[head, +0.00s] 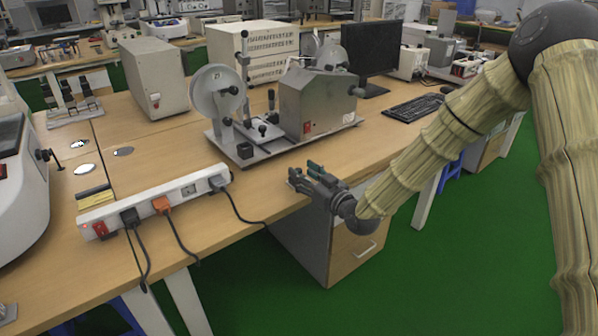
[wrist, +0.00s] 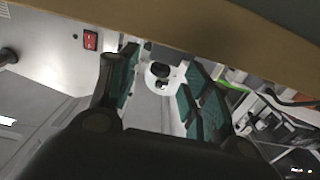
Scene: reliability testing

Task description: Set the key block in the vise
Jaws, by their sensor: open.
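My gripper (head: 306,178) is in the head view, over the front edge of the wooden table, in front of the grey machine. In the wrist view its two green-padded fingers (wrist: 158,88) are spread apart, and I see nothing held. A pale piece with a round opening (wrist: 159,74) shows beyond the fingers; I cannot tell what it is. I cannot make out a key block in either view. A small fixture with black knobs (head: 262,130) sits on the machine's base plate; I cannot tell whether it is the vise.
The grey machine (head: 318,103) with a large wheel (head: 217,92) stands behind my gripper. A white power strip (head: 155,203) with cables lies to the left. A beige box (head: 153,78) and a dark monitor (head: 372,47) stand farther back. Bare tabletop (head: 285,168) lies between machine and gripper.

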